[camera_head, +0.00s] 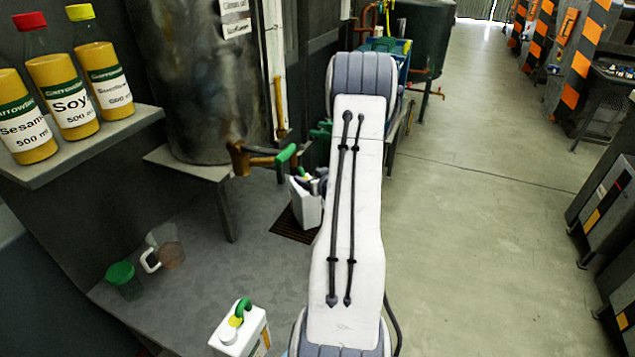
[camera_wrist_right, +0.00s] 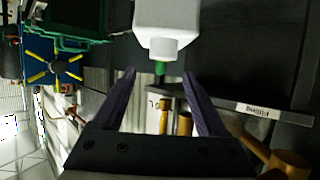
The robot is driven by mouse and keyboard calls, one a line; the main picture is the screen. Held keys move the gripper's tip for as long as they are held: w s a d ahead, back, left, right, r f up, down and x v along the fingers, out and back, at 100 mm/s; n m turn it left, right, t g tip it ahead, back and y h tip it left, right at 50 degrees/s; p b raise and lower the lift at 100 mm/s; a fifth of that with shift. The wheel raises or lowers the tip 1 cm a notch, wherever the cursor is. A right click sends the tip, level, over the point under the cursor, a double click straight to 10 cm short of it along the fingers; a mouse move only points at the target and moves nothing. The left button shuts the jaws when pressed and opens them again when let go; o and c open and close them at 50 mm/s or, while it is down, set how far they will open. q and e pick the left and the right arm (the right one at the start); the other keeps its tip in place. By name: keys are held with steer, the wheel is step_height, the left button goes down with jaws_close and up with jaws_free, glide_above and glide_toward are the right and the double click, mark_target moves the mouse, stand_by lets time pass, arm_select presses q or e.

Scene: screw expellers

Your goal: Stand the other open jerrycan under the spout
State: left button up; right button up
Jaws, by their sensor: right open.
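A white jerrycan (camera_head: 305,208) stands on a dark grate, close to the green-handled tap (camera_head: 287,156). My right gripper (camera_head: 317,184) is at the top of this jerrycan, partly hidden by my own arm. In the right wrist view my right gripper (camera_wrist_right: 163,78) is open. A white body with a round neck (camera_wrist_right: 162,46) shows just beyond the fingertips, with a green part below it between the fingers. I cannot tell whether the fingers touch it. Another white jerrycan (camera_head: 229,344) with a green handle and a yellow part stands at the front. My left gripper is not in view.
Three oil bottles (camera_head: 65,98) stand on a shelf above. A large dark tank (camera_head: 205,80) stands behind.

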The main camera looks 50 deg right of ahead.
steer(key=v, duration=0.7)
steer(key=w+a+n+g+y, duration=0.25)
steer(key=w+a, duration=0.45)
steer(key=a, duration=0.4)
steer(key=a+r+n+g+y, duration=0.2)
steer(key=a+n, duration=0.1)
steer(key=a, duration=1.3)
steer(key=s+a+r+n+g+y, duration=0.15)
steer(key=s+a, duration=0.25)
steer(key=a, duration=0.4)
steer(key=s+a+n+g, duration=0.2)
steer(key=s+a, duration=0.3)
steer(key=a, duration=0.2)
steer(key=s+a+r+n+g, duration=0.1)
steer(key=s+a+g, duration=0.1)
steer(key=s, duration=0.5)
steer(key=s+a+r+n+g, duration=0.1)
steer(key=s+a+n+g, duration=0.1)
steer(key=s+a, duration=0.3)
steer(key=s, duration=0.3)
steer(key=shift+s, duration=0.3)
